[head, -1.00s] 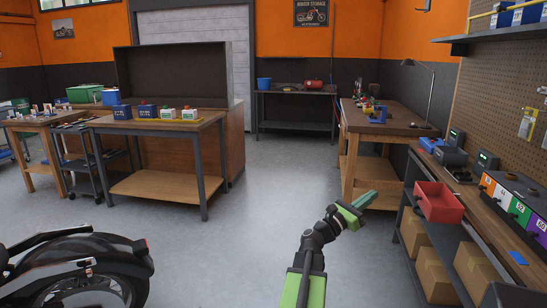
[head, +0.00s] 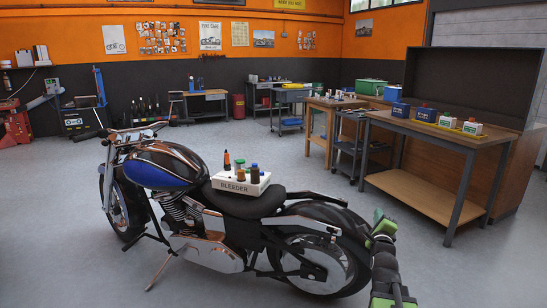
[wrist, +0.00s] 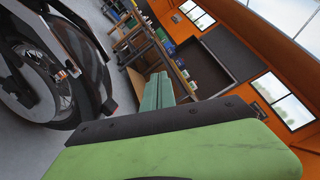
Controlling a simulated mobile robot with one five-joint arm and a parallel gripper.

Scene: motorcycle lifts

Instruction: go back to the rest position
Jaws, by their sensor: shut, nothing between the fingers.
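My gripper (head: 380,226) shows in the head view at the lower right, just right of the motorcycle's rear wheel in the picture. Its green fingers are shut with nothing between them. In the wrist view the gripper's green fingers (wrist: 158,92) lie together, pointing away into the room. My black and green arm reaches up to it from the bottom edge of the head view. No object is in its hold.
A blue and black motorcycle (head: 165,166) stands on its side stand at the centre left. A white box marked BLEEDER (head: 240,186) with several bottles sits on its seat. A wooden workbench (head: 425,130) with boxes and bottles stands at the right. Grey floor (head: 440,270) is clear at lower right.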

